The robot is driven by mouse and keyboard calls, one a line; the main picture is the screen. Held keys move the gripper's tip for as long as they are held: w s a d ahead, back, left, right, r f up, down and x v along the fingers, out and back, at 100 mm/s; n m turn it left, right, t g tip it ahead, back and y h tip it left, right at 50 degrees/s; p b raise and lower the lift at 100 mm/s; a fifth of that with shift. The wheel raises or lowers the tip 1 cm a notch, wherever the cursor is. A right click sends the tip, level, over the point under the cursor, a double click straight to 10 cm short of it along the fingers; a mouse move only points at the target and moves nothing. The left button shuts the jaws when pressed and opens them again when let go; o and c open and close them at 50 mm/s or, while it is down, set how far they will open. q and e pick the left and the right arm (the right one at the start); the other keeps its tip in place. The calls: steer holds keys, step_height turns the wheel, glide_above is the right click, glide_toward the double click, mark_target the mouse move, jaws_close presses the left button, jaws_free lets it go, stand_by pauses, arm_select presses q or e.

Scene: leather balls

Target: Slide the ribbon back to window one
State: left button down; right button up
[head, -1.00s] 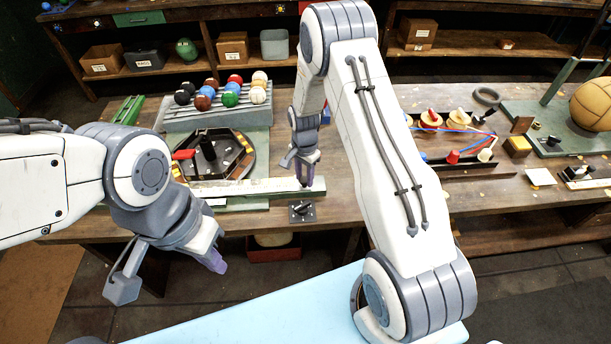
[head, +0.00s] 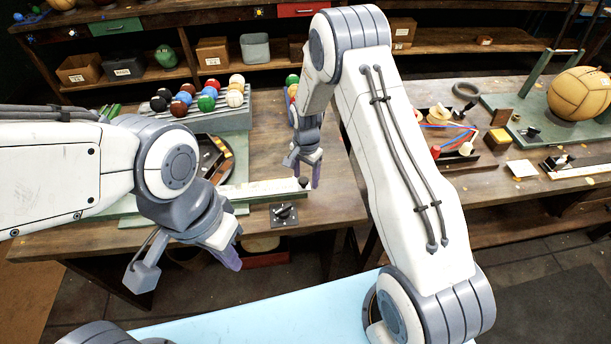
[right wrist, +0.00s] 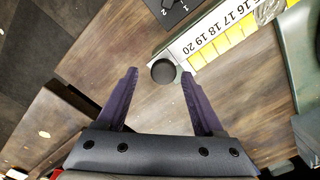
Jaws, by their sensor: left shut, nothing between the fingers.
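The ribbon (head: 262,188) is a pale strip lying along the table's front part; the right wrist view shows its end with printed numbers up to 20 and yellow blocks (right wrist: 222,42). A dark round knob (right wrist: 163,72) sits at that end. My right gripper (right wrist: 158,76) is open above the table, its fingertips on either side of the knob in the picture; I cannot tell the height gap. It also shows in the head view (head: 305,174). A black plate (head: 284,214) with a switch lies in front of the strip, marked 1 and 2 (right wrist: 176,8). My left gripper (head: 232,260) is shut and empty, off the table's front edge.
A round dark tray (head: 222,153) is partly hidden by my left arm. Coloured balls (head: 207,103) stand on a rack behind. A red-and-blue-corded board (head: 450,130) and a large tan ball (head: 580,94) are to the right.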

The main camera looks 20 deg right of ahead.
steer(key=shift+a, duration=0.15)
steer(key=shift+r, duration=0.15)
step_height(320, 180, up, 10)
steer(key=b, duration=0.3)
stand_by(0.4)
steer(key=s+a+r+n+b, duration=0.1)
steer(key=s+a+r+n, duration=0.35)
steer(key=s, duration=0.25)
steer(key=s+a+r+n, duration=0.3)
steer(key=s+a+n, duration=0.1)
steer(key=s+a, duration=0.25)
steer(key=s+r+n+y, duration=0.1)
steer(key=s+n, duration=0.8)
steer(key=s, duration=0.8)
steer(key=shift+s+d+r+b, duration=0.25)
steer(key=shift+s+d+b, duration=0.05)
steer(key=shift+s+b, duration=0.1)
